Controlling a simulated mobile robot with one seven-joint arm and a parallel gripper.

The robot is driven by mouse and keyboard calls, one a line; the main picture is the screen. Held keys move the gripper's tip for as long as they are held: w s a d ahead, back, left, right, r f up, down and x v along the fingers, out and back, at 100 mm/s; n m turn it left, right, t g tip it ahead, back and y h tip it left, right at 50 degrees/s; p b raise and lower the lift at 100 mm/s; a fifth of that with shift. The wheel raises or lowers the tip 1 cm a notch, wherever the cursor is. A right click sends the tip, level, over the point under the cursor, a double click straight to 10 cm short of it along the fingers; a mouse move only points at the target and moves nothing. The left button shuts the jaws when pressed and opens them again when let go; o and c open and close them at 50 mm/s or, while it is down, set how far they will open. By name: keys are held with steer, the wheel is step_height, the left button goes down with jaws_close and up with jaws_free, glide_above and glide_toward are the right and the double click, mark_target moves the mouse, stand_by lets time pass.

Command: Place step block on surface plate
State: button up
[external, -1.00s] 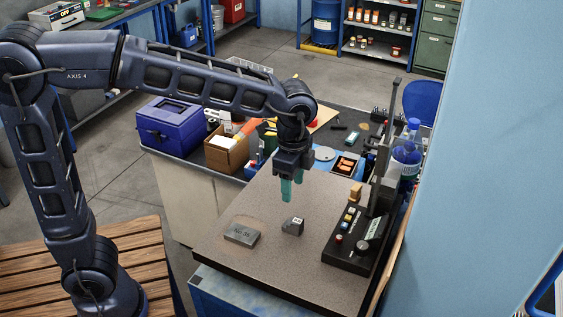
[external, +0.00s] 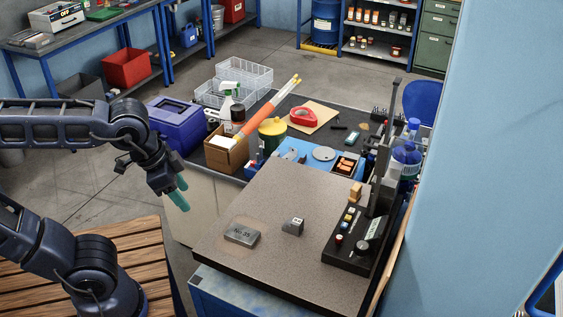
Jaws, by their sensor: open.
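The surface plate (external: 280,268) is a speckled brown-grey slab on a blue stand. A small dark grey block with a stepped, slanted outline and a pale face marked with a letter (external: 293,227), seemingly the step block, rests on the plate near its middle. A flat grey block marked "No 35" (external: 242,233) lies to its left on a lighter patch of the plate. My gripper (external: 180,200), with teal fingers, is open and empty. It is off the plate to the left, well apart from both blocks.
A black gauge stand (external: 350,248) with a tall column occupies the plate's right side. Behind the plate is a crowded bench with a cardboard box (external: 226,155), a blue case (external: 172,125) and a yellow-lidded can (external: 272,135). The plate's front is clear.

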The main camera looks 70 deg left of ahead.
steer(key=s, duration=0.1)
steer(key=s+f+n, duration=0.1)
steer(key=shift+s+a+f, duration=0.1)
steer(key=shift+s+a, duration=0.05)
steer(key=shift+s, duration=0.15)
